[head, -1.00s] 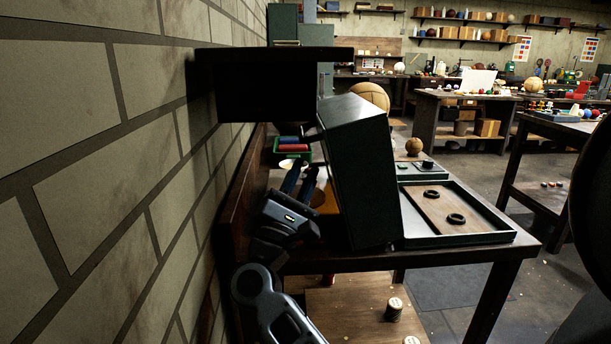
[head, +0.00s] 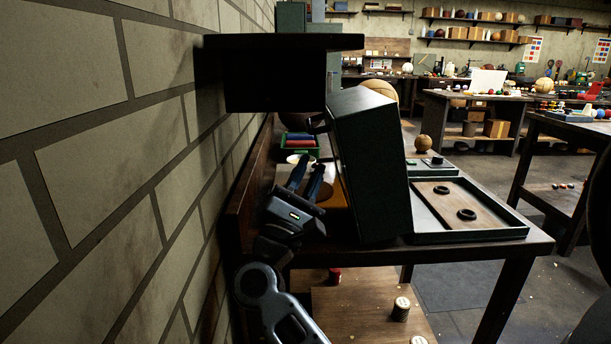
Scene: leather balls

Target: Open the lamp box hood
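The lamp box hood (head: 372,170) is a dark green box shell in the head view. It stands swung up, steeply tilted, with its top leaning left, at the left end of the lamp box base (head: 509,232). The base is a shallow green tray, uncovered, holding a wooden board with two black rings. A small handle (head: 317,124) juts from the hood's upper left. My gripper (head: 307,178) is left of the hood, below the handle. Its two fingers point up, spread apart with nothing seen between them. Whether a finger touches the hood I cannot tell.
A brick wall (head: 95,150) runs close along the left. A dark wall-mounted box (head: 275,75) overhangs above my gripper. A green tray of coloured blocks (head: 299,144) and a leather ball (head: 423,144) are on the table behind.

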